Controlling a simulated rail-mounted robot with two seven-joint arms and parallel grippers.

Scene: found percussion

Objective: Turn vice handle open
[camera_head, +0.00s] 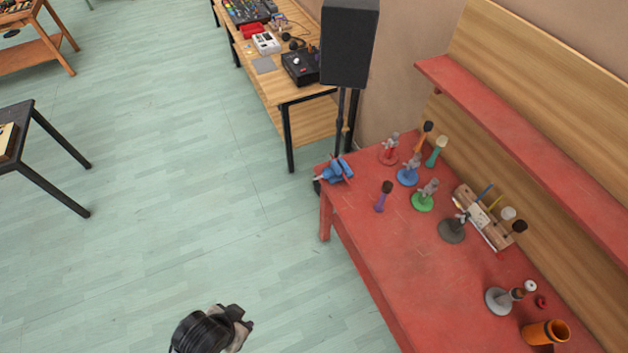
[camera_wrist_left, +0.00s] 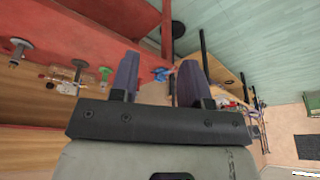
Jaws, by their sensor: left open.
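A small blue vice (camera_head: 337,169) is fixed at the near left corner of the red workbench (camera_head: 375,250). Its handle is too small to make out clearly. My left gripper (camera_head: 240,322) is low in the head view, over the floor, well apart from the vice and left of the bench. In the left wrist view its two dark fingers (camera_wrist_left: 157,80) stand apart with nothing between them touching. The blue vice (camera_wrist_left: 161,74) shows far off, in the gap between them. My right gripper is in neither view.
Several coloured stands with beaters (camera_head: 423,200) and a wooden rack (camera_head: 482,217) stand on the bench. An orange cup (camera_head: 545,332) is at its lower end. A black speaker (camera_head: 348,45) stands behind the vice. The floor left of the bench is clear.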

